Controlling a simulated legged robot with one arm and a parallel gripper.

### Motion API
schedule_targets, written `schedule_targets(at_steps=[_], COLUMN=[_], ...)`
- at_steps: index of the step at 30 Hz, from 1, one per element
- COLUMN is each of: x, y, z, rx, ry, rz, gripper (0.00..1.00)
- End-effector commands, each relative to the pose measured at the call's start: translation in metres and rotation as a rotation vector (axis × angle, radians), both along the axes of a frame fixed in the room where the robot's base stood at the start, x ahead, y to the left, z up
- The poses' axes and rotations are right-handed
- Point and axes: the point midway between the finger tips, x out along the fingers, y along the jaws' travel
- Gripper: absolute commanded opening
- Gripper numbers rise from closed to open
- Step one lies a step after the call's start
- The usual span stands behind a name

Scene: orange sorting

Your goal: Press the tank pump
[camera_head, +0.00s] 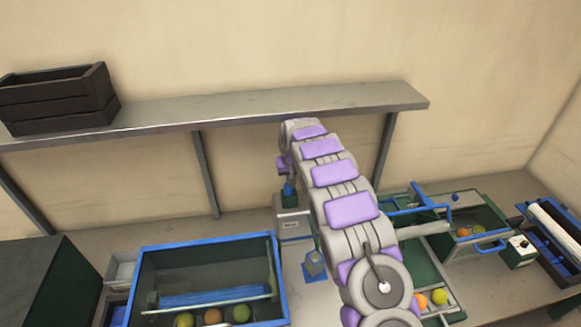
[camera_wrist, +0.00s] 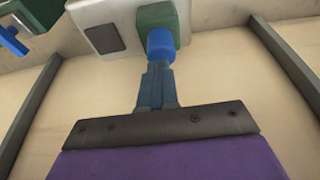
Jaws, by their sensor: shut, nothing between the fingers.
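The pump shows in the wrist view as a blue cap (camera_wrist: 161,45) on a green block (camera_wrist: 160,20), fixed to a pale box (camera_wrist: 108,28). My gripper (camera_wrist: 157,68) is shut and empty, with its fingertips right at the blue cap. They overlap the cap's edge in the picture, and I cannot tell whether they touch it. My arm hides most of my gripper there.
Several round fruits (camera_head: 212,316) lie in the tank. A shelf (camera_head: 230,106) with a dark crate (camera_head: 60,98) runs along the wall above, held by metal brackets (camera_head: 206,175). A green machine (camera_head: 465,220) with fruit stands right of my arm.

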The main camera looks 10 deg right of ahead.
Motion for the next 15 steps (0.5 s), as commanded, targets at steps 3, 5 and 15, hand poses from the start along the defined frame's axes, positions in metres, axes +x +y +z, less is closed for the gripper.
schedule_targets(at_steps=[3,5,15], x=[0.0,0.0,0.0], y=[-0.001,-0.001,-0.001], z=[-0.012,-0.015,-0.017], rx=[0.0,0.001,0.0], ry=[0.0,-0.001,-0.003], rz=[-0.001,-0.002,-0.001], gripper=[0.0,0.0,0.0])
